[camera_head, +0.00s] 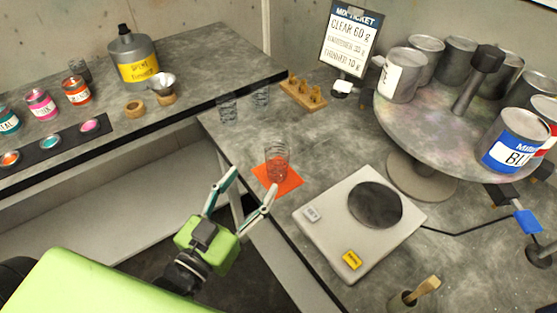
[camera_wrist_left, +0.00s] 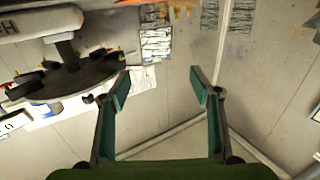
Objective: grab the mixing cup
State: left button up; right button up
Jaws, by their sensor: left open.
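The clear mixing cup (camera_head: 277,160) stands upright on an orange square mat (camera_head: 290,184) near the left edge of the right-hand bench. Its lower part looks red, perhaps from the mat showing through. My left gripper (camera_head: 252,183) is open and empty, just in front and to the left of the cup. One fingertip overlaps the edge of the mat in the picture; I cannot tell whether it touches. In the left wrist view the two fingers (camera_wrist_left: 160,82) are apart with nothing between them, and I cannot make out the cup there. My right gripper is not in view.
A scale (camera_head: 325,232) with a dark round plate lies right of the cup. Clear cups (camera_head: 228,106) and a wooden rack (camera_head: 303,94) stand behind. A round turntable (camera_head: 420,125) carries paint cans at right. The left bench (camera_head: 205,65) holds jars and a thinner can (camera_head: 134,58).

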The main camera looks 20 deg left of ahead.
aim_at(272, 160)
pick_arm(q)
jog(key=w, duration=0.3)
jog(key=w+d+p, duration=0.1)
jog(key=w, duration=0.2)
jog(key=shift+w+d, duration=0.15)
jog(key=shift+w, duration=0.15)
jog(key=w, duration=0.2)
jog(key=w+d+p, duration=0.1)
jog(key=w, duration=0.1)
jog(key=shift+f, duration=0.1)
jog(key=shift+w+d+f+p, duration=0.15)
jog(key=shift+w+p, duration=0.15)
jog(key=shift+w, duration=0.2)
jog(key=c, duration=0.9)
